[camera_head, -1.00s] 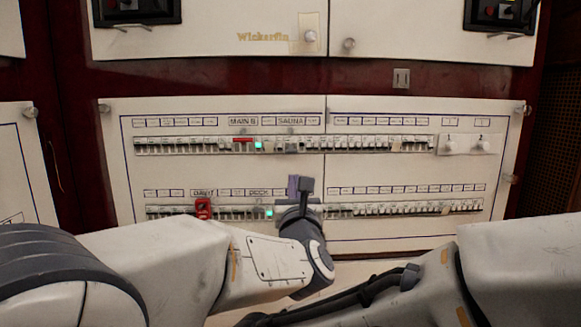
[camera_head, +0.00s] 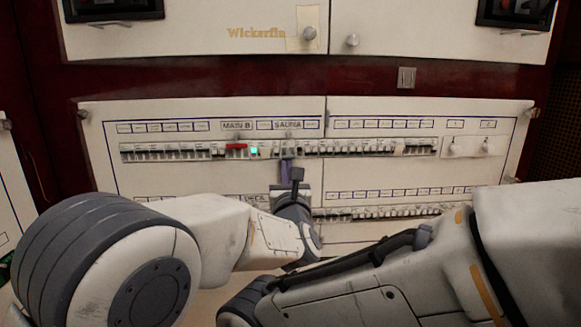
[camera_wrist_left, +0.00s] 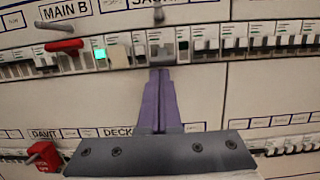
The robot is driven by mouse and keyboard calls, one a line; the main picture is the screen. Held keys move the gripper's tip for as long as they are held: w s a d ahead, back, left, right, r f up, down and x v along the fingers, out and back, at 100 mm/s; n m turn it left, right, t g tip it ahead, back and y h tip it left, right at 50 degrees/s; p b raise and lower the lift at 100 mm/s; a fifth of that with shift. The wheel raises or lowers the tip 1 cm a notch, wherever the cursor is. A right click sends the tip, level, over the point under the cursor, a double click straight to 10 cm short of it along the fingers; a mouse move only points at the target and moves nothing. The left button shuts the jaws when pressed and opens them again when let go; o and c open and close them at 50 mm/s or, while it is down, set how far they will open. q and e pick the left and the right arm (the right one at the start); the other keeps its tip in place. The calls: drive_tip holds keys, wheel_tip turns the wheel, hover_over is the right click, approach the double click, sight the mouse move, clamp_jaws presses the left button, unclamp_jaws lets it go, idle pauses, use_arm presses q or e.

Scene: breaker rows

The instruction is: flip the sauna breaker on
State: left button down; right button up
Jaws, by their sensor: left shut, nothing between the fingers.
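The SAUNA label sits above the upper breaker row in the head view. Below it is a wide grey breaker (camera_head: 289,149), which also shows in the left wrist view (camera_wrist_left: 161,42). I cannot tell which way its lever is set. My left gripper (camera_head: 285,163) is shut and empty, its purple fingers pointing up at the panel. In the left wrist view its fingertips (camera_wrist_left: 160,71) are just below the grey breaker and look apart from it. My right arm comes in from the right, but its gripper is not in view.
A red toggle (camera_wrist_left: 62,47) under MAIN B and a green light (camera_wrist_left: 99,52) are left of the grey breaker. Small breakers stand close on both sides. A red block (camera_wrist_left: 43,158) is by the DAVIT label.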

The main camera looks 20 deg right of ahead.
use_arm(q)
drive_tip(key=shift+s+d, duration=0.1)
drive_tip(key=shift+d, duration=0.2)
drive_tip(key=g+p, duration=0.1)
drive_tip(key=p, duration=0.1)
drive_tip(key=r+g+p, duration=0.1)
drive_tip(key=p, duration=0.1)
drive_tip(key=s+g+y+p, duration=0.1)
drive_tip(key=p, duration=0.2)
drive_tip(key=shift+a+r, duration=0.15)
drive_tip(key=shift+r, duration=0.15)
idle(0.7)
